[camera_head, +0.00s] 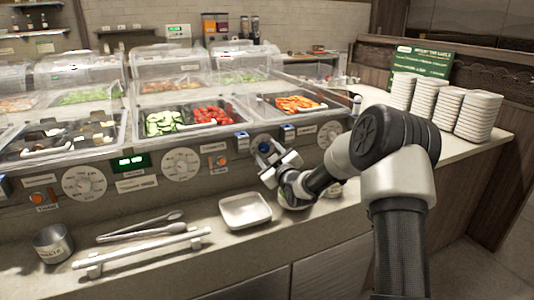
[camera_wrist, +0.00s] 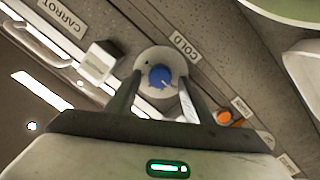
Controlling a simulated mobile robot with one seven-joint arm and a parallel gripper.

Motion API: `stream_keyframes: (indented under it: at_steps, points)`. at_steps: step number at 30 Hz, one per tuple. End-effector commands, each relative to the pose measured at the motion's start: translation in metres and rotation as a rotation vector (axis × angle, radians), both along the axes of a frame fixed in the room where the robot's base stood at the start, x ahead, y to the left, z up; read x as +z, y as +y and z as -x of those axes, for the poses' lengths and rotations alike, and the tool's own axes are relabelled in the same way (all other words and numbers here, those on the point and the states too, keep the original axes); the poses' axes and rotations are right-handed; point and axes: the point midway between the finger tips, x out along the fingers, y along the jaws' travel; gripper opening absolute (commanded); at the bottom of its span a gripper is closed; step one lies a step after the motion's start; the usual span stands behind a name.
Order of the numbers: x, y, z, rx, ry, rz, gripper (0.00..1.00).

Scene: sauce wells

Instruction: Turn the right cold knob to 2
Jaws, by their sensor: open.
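The cold knob (camera_wrist: 160,76) is blue with a small white pointer mark, set on a round pale dial (camera_wrist: 183,64) on the counter's front panel. A "COLD" label (camera_wrist: 187,47) is beside it in the wrist view. In the head view, a blue knob (camera_head: 264,147) shows at the end of my gripper (camera_head: 271,160). In the wrist view, my gripper (camera_wrist: 160,93) is open, with one finger on each side of the knob. I cannot tell whether the fingers touch it. The dial's numbers are too small or hidden to read.
Large white dials (camera_head: 181,164) and orange switches (camera_head: 219,160) are on the same panel. Below are a white tray (camera_head: 245,210), tongs (camera_head: 140,228), a rail (camera_head: 145,252) and a metal cup (camera_head: 52,243). Plate stacks (camera_head: 478,115) stand at right.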

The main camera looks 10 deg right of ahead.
Motion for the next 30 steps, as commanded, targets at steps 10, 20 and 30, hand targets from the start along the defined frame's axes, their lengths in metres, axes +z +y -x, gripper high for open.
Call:
stream_keyframes:
  at_steps: [10, 20, 30]
  points:
    - [-0.0004, 0.0002, -0.0012, 0.0, 0.001, 0.0, 0.35]
    - [-0.0006, 0.0, -0.001, 0.0, 0.002, -0.005, 0.06]
    - [-0.0018, -0.001, -0.0011, -0.002, 0.035, -0.128, 0.06]
